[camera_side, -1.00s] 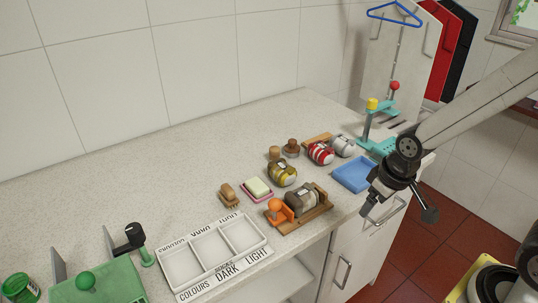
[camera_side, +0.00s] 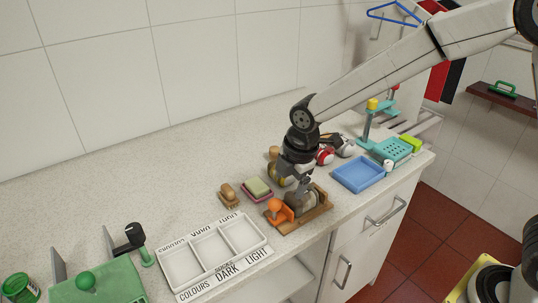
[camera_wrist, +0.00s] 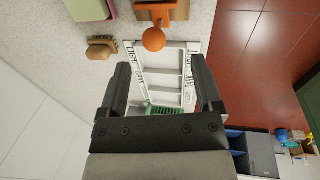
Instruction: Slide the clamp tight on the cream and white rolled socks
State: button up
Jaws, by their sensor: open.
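The wooden clamp (camera_side: 316,213) lies near the counter's front edge, with an orange sliding jaw and round knob (camera_side: 275,206) at its left end. A grey-beige sock roll (camera_side: 303,204) sits on it, right of the orange jaw; my gripper partly hides it. My gripper (camera_side: 303,185) points down over the roll; I cannot tell whether it touches. In the wrist view my gripper (camera_wrist: 162,85) is open, with nothing seen between its fingers. The orange knob (camera_wrist: 154,39) shows there at the top, beyond the fingertips. The sock roll is not visible in that view.
A white three-compartment tray (camera_side: 215,258) is left of the clamp. A soap dish (camera_side: 258,190) and brush (camera_side: 228,195) lie behind it. Other sock rolls stand behind my gripper, partly hidden. A blue tray (camera_side: 358,174) and teal press (camera_side: 391,148) are on the right.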

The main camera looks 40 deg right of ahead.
aim_at(276, 200)
jog(key=shift+w+a+n, duration=0.55)
jog(key=shift+a+n, duration=0.35)
jog(key=shift+n, duration=0.1)
jog(key=shift+w+a+f, duration=0.1)
jog(key=shift+w+f, duration=0.15)
jog(key=shift+f, duration=1)
jog(key=shift+w+d+f, duration=0.1)
jog(key=shift+w+f, duration=0.15)
jog(key=shift+f, duration=1.05)
jog(key=shift+w+a+f, duration=0.1)
jog(key=shift+w+f, duration=0.15)
jog(key=shift+f, duration=1)
grip_shut()
